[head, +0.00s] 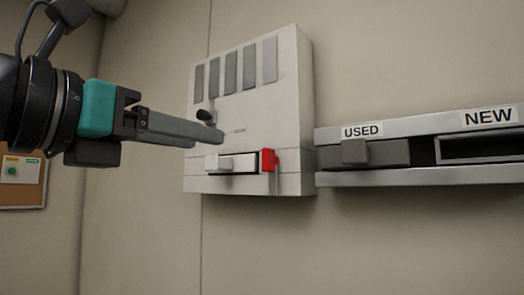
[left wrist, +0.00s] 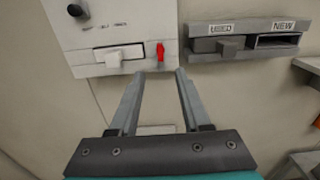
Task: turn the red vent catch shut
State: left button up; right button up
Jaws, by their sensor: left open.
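The red vent catch (head: 268,160) sits on the lower right front of a white wall unit, at the right end of a slot with a white drawer (head: 235,163). In the left wrist view the catch (left wrist: 160,51) stands upright, ahead of and between my fingers. My left gripper (head: 215,134) comes in from the left in the head view, up and to the left of the catch. In the left wrist view my left gripper (left wrist: 164,74) is open and empty, and apart from the catch. My right gripper is not in view.
The white unit (head: 297,100) has grey vent slats and a black knob (head: 205,116). To its right a grey wall rack (head: 420,176) has slots labelled USED and NEW. A grey block (head: 375,153) with a handle fills USED; NEW looks empty. Bare wall lies below.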

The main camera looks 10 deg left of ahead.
aim_at(264, 152)
pick_arm(q)
jog(key=p+x, duration=0.4)
jog(key=x, duration=1.1)
jog(key=shift+w, duration=0.1)
grip_shut()
